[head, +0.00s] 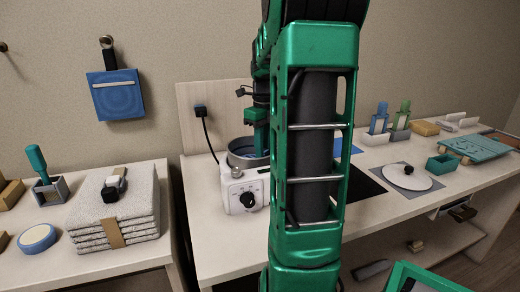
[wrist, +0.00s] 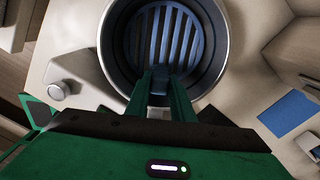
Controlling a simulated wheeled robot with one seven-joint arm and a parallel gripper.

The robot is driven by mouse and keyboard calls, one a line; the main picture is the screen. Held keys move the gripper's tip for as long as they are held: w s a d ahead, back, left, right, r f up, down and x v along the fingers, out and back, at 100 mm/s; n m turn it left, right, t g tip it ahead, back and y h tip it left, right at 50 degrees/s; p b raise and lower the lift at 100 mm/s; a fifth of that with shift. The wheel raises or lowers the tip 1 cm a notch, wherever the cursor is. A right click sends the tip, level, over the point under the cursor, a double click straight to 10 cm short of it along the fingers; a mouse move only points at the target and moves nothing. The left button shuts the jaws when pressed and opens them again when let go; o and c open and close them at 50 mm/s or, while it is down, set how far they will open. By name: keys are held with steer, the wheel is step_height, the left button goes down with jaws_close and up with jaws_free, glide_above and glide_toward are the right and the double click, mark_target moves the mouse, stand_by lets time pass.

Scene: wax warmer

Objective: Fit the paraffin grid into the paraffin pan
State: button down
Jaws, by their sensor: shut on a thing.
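The paraffin grid (wrist: 165,32), a blue round plate with parallel slots, shows inside the metal paraffin pan (wrist: 217,58) in the wrist view. It lies within the pan's rim; its depth and whether it rests flat on the floor cannot be told. My gripper (wrist: 158,82) is shut on the grid's blue upright tab, at the near side of the pan opening. In the head view the pan (head: 236,149) sits in the white warmer (head: 235,190), and my arm hides part of it. My gripper (head: 259,145) reaches down over the pan there.
The warmer's dark knob (head: 247,200) faces front. A white disc with a black knob (head: 408,175) and a green box (head: 442,166) stand to the right. Folded towels (head: 115,212) lie on the left table. A blue sheet (wrist: 288,113) lies right of the pan.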

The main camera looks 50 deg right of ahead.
steer(key=shift+f, duration=0.6)
stand_by(0.3)
steer(key=c, duration=1.5)
jaws_free()
steer(key=shift+o, duration=0.2)
steer(key=shift+r, duration=0.15)
steer(key=shift+r, duration=3.85)
step_height(320, 180, up, 11)
steer(key=shift+w, duration=0.1)
